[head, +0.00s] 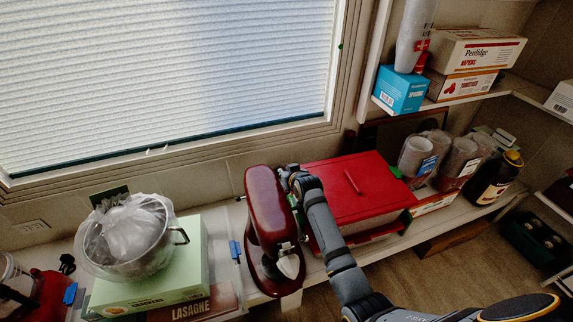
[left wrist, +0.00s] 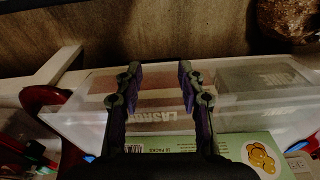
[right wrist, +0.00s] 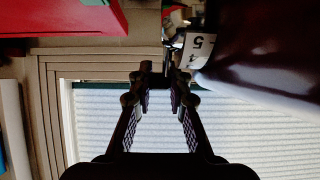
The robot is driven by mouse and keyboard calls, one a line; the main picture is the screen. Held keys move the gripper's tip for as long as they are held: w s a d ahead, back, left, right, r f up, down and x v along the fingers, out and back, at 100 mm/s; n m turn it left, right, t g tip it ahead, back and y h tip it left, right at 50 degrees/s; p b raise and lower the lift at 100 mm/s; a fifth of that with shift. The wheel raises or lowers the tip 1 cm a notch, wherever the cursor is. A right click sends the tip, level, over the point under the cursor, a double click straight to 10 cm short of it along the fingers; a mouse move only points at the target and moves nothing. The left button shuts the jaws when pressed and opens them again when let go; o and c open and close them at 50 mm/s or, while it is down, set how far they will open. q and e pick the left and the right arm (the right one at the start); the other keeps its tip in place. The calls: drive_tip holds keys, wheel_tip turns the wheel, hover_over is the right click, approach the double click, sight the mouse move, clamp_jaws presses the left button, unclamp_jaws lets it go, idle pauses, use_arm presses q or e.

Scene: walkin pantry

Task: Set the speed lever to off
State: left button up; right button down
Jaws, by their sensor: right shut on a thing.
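The dark red stand mixer (head: 266,205) stands on the counter in the head view. My right gripper (head: 287,175) is at the mixer head's right side. In the right wrist view its fingers (right wrist: 162,78) close on the small dark speed lever (right wrist: 168,58) beside the scale; the fingertips hide part of it. My left gripper (left wrist: 156,75) is open and empty, above a clear bin; it is not visible in the head view.
A red box (head: 345,190) stands right of the mixer, behind my right arm. A steel pot (head: 128,240) with a plastic bag sits on a green crackers box (head: 190,275) at left. The clear bin (left wrist: 70,115) holds a lasagne box. Shelves with packages stand at right.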

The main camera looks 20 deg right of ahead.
drive_tip(key=shift+w+r+g+p, duration=0.15)
drive_tip(key=shift+g+p, duration=0.25)
drive_tip(key=shift+p, duration=0.65)
use_arm(q)
drive_tip(key=s+a+f, duration=0.1)
drive_tip(key=s+f, duration=0.1)
drive_tip(key=f, duration=0.4)
drive_tip(key=s+a+f+p, duration=0.1)
drive_tip(key=s+a+f, duration=0.1)
drive_tip(key=f, duration=0.4)
drive_tip(key=shift+s+a+f+y+p, duration=0.2)
drive_tip(key=shift+f+y+p, duration=0.1)
drive_tip(key=shift+y, duration=0.1)
use_arm(e)
drive_tip(key=shift+w+f+g, duration=0.2)
drive_tip(key=shift+f+g, duration=0.25)
drive_tip(key=shift+g, duration=0.05)
drive_tip(key=c, duration=1.5)
unclamp_jaws()
drive_tip(key=v, duration=1.2)
